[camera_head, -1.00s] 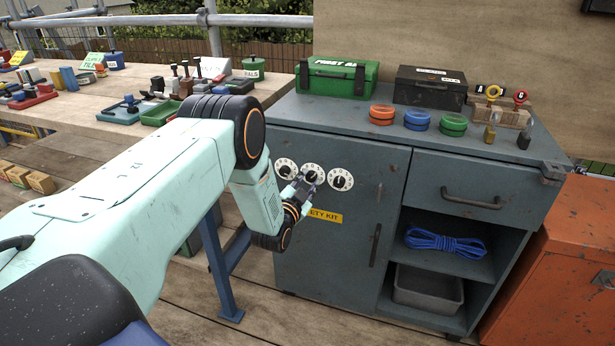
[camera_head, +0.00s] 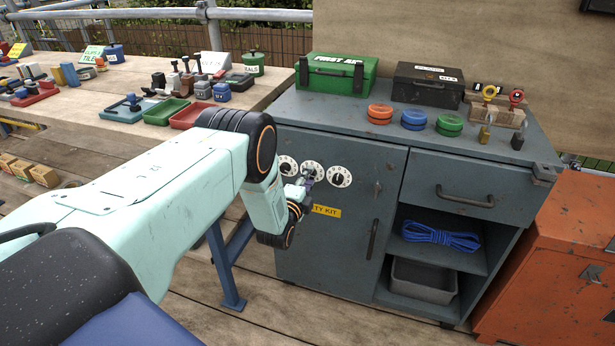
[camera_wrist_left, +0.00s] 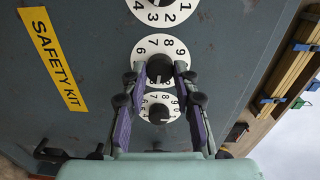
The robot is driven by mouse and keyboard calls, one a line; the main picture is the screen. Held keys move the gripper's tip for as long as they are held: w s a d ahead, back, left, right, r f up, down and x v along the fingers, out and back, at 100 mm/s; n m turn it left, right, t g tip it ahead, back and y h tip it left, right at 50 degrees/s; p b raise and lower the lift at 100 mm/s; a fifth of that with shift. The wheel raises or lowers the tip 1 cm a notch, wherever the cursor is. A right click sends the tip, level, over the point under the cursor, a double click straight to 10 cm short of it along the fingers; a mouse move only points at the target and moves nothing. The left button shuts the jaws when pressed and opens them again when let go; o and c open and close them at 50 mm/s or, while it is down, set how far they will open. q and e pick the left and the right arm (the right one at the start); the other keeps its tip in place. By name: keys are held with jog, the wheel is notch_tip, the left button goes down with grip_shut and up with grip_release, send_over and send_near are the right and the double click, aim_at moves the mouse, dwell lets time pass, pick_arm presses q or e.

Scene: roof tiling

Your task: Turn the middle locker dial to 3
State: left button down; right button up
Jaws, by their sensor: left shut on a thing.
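The grey locker door (camera_head: 345,245) carries three white dials in a row, with black knobs and black digits. The middle dial (camera_head: 316,167) is partly covered by my left gripper (camera_head: 305,182) in the head view. In the left wrist view, the middle dial (camera_wrist_left: 160,45) sits between the fingertips of my left gripper (camera_wrist_left: 161,75), which is shut on its black knob (camera_wrist_left: 160,68). Digits 6 to 9 show around its outer rim; the knob's exact pointer setting cannot be read. The other dials, left (camera_head: 287,166) and right (camera_head: 340,177), are beside it. My right gripper is not in view.
A yellow SAFETY KIT label (camera_head: 326,211) is below the dials, and a door handle (camera_head: 372,239) is to their right. A green first aid box (camera_head: 337,76) and several coloured round containers stand on the cabinet top. A wooden table (camera_head: 90,75) with small items is at left.

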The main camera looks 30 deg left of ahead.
pick_arm(q)
jog(key=shift+m, duration=1)
jog(key=c, duration=1)
grip_release()
jog(key=shift+s, duration=0.1)
jog(key=v, duration=1.2)
